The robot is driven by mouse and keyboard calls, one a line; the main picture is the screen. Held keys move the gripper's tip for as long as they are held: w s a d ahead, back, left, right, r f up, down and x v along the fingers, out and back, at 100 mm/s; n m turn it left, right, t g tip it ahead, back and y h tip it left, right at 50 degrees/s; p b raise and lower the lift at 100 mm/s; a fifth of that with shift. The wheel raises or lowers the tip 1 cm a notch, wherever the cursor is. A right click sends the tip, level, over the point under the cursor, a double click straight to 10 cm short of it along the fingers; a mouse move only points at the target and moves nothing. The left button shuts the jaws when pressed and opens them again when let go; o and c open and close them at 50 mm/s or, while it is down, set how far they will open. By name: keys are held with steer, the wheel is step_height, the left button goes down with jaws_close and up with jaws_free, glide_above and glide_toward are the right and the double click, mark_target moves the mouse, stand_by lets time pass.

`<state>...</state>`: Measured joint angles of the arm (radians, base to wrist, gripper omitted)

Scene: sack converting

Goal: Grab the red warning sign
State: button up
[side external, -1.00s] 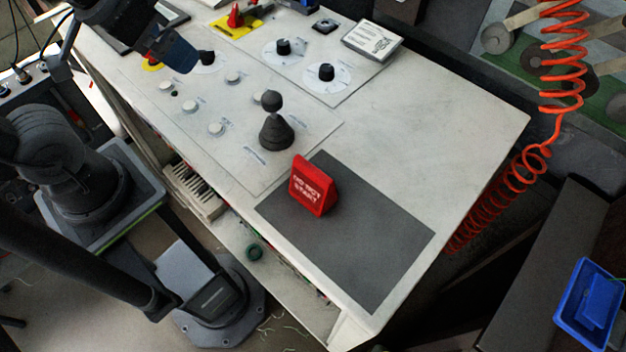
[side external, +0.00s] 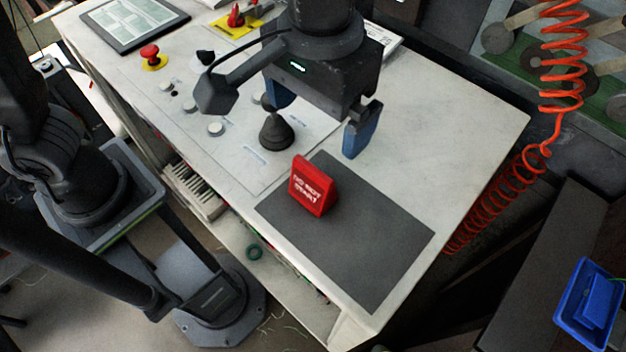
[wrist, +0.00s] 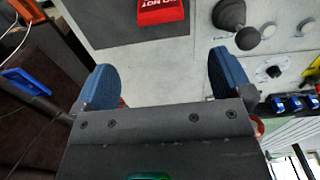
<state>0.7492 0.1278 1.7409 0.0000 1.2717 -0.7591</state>
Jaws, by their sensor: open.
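The red warning sign (side external: 313,186) stands upright on the dark grey mat (side external: 375,245), its white lettering facing the lower left. In the wrist view the sign (wrist: 162,12) is at the top edge, partly cut off, beyond the fingertips. My gripper (side external: 320,120) is open and empty, with blue fingers spread wide. It is above the panel, behind the sign in the side view and apart from it. In the wrist view my gripper (wrist: 162,75) has bare white panel between its fingers.
A black joystick (side external: 276,132) stands close to the sign and by my left finger. A red mushroom button (side external: 150,54), dials and small white knobs sit farther back. An orange coiled hose (side external: 563,80) hangs at the right. The mat's front is clear.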

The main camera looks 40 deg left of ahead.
mark_target(313, 183)
step_height(313, 183, down, 8)
steer(key=shift+f, duration=0.25)
steer(key=shift+s+a+f, duration=0.1)
steer(key=shift+s+f, duration=0.1)
steer(key=shift+f, duration=1.15)
steer(key=shift+s+f, duration=0.15)
steer(key=shift+f, duration=1.15)
steer(key=shift+c, duration=0.3)
steer(key=c, duration=1)
steer(key=shift+o, duration=0.2)
steer(key=shift+r, duration=0.1)
